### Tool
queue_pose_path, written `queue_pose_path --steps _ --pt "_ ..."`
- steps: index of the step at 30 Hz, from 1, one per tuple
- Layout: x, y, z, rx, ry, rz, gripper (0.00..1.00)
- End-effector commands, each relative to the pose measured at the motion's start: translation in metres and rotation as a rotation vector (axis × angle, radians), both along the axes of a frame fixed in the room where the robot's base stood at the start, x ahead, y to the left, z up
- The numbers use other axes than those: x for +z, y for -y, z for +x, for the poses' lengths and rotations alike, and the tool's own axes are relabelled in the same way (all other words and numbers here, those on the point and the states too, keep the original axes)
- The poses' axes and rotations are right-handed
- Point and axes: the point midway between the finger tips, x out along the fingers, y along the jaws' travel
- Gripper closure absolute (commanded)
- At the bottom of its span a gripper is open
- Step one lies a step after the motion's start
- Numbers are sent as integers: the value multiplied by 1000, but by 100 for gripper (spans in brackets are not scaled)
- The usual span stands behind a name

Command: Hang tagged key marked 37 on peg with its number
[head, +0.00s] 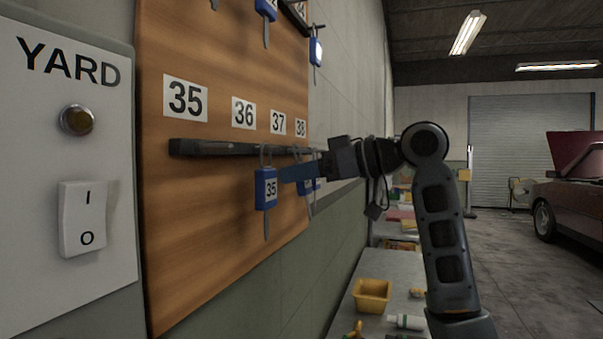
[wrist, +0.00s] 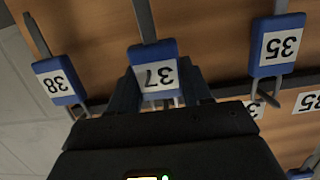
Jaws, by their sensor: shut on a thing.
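The blue key tag marked 37 (wrist: 155,72) is between the two fingers of my gripper (wrist: 160,92) in the wrist view, which looks upside down. My gripper is shut on it. Its key shaft points away from the rail, and its ring is partly hidden by the gripper. In the head view my gripper (head: 287,174) is at the dark peg rail (head: 215,148), under the labels 37 (head: 278,123) and 38 (head: 300,128).
A tag marked 38 (wrist: 58,80) hangs on the other side. The YARD switch panel (head: 70,150) is at left. A bench with a yellow bin (head: 372,294) stands below.

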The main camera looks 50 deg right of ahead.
Motion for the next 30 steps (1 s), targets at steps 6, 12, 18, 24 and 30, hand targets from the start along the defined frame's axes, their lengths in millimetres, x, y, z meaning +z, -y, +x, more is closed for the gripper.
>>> queue_pose_path --steps 6,12,18,24,30 --pt "0 0 0 0 0 0 38" --pt "0 0 0 0 0 0 22" --pt "0 0 0 0 0 0 22" --pt "3 6 -16 -2 2 0 22" --pt "10 17 -47 -3 3 -2 22"
